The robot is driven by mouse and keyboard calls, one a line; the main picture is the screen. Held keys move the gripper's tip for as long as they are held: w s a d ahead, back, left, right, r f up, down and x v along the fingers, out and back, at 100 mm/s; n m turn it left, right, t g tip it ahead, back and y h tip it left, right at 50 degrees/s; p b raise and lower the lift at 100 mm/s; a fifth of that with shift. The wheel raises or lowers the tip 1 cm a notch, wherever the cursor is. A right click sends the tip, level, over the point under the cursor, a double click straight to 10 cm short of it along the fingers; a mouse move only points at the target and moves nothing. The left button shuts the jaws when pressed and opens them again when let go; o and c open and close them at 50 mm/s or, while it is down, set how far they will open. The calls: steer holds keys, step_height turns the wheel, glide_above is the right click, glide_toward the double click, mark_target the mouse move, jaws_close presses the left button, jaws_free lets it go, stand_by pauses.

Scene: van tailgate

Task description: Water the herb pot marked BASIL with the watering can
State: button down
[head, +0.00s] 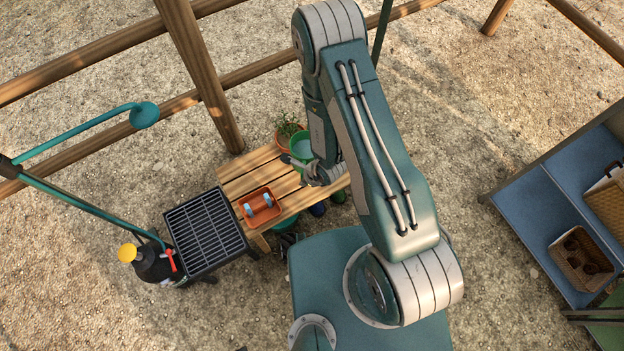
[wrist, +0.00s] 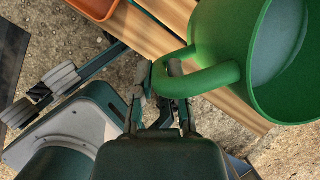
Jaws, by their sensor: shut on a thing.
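The green watering can (head: 301,144) is at the far end of the wooden bench, with its open top showing a pale inside. In the wrist view the can (wrist: 222,28) fills the upper right, with its loop handle toward my gripper (wrist: 166,84). My gripper is shut on that handle. In the head view my wrist partly covers the gripper and can, and I cannot tell whether the can touches the bench. A terracotta pot (head: 283,139) with a green herb stands just behind the can, partly hidden by it. No BASIL marking is readable.
An orange tray (head: 248,217) with light blue items lies on the slatted bench (head: 238,185). A black grill (head: 208,231) stands left of it, near a dark bottle with a yellow cap (head: 127,252). Wooden rails and a post (head: 205,80) stand behind. Baskets (head: 580,258) sit at right.

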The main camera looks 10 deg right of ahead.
step_height(320, 180, up, 6)
steer(key=d+m+g+y, duration=0.2)
steer(key=g, duration=0.4)
steer(key=shift+s+d+f+m+y, duration=0.2)
steer(key=shift+d+m+y, duration=0.1)
steer(key=shift+d+y, duration=0.1)
stand_by(1.3)
stand_by(1.0)
steer(key=shift+r+n+t+h, duration=0.35)
steer(key=shift+r+t+h, duration=0.35)
steer(key=shift+r+t, duration=0.7)
steer(key=shift+r+n+t+h, duration=0.35)
steer(key=shift+r+t+h, duration=0.35)
steer(key=shift+r+t, duration=0.7)
steer(key=shift+f+t, duration=0.3)
